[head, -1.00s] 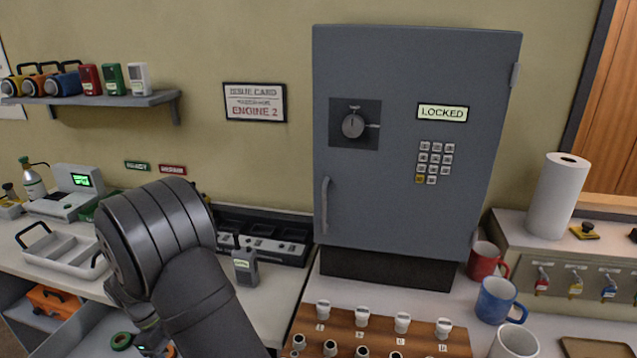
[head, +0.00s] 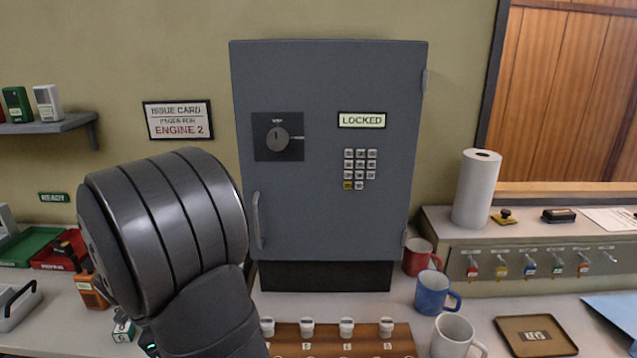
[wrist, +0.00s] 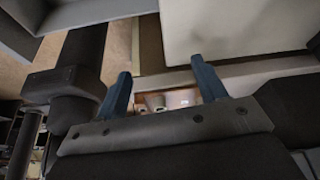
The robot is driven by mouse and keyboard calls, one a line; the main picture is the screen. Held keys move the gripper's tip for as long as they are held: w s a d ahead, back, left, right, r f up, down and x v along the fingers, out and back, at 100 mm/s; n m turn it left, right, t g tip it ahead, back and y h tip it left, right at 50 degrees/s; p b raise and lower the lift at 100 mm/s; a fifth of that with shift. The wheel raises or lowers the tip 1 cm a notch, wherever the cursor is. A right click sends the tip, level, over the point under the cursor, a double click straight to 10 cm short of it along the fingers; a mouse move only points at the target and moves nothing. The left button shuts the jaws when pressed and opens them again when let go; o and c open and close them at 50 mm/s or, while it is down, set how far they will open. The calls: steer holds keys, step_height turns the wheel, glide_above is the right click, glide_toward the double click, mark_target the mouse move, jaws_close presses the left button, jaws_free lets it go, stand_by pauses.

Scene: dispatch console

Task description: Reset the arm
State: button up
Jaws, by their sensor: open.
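In the head view my dark grey arm fills the lower left, in front of the counter and the left edge of the cabinet. My gripper is hidden in that view. In the wrist view my gripper (wrist: 162,85) shows two blue fingers standing well apart, with nothing held between them. Small objects on a brown surface show beyond the fingers, too small to name.
A grey cabinet (head: 320,190) reading LOCKED stands closed at the centre. A wooden rack (head: 340,345) with white-topped pieces sits before it. Red (head: 417,256), blue (head: 436,293) and white (head: 455,338) mugs stand to the right. A tray (head: 535,336) lies at far right.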

steer(key=shift+n+t, duration=0.3)
steer(key=shift+n, duration=0.5)
steer(key=w+d+r, duration=0.1)
steer(key=d, duration=0.3)
steer(key=w+d+r, duration=0.1)
steer(key=d+r, duration=0.1)
steer(key=d, duration=0.2)
steer(key=w+d+r, duration=0.1)
steer(key=d+r, duration=0.1)
steer(key=d, duration=0.2)
steer(key=shift+w+r, duration=0.15)
steer(key=shift+w, duration=0.05)
steer(key=w+d+r+n, duration=0.1)
steer(key=w+d+r, duration=0.1)
steer(key=w+d, duration=0.2)
steer(key=shift+d+r, duration=0.15)
steer(key=shift+d, duration=1.25)
steer(key=shift+o, duration=0.4)
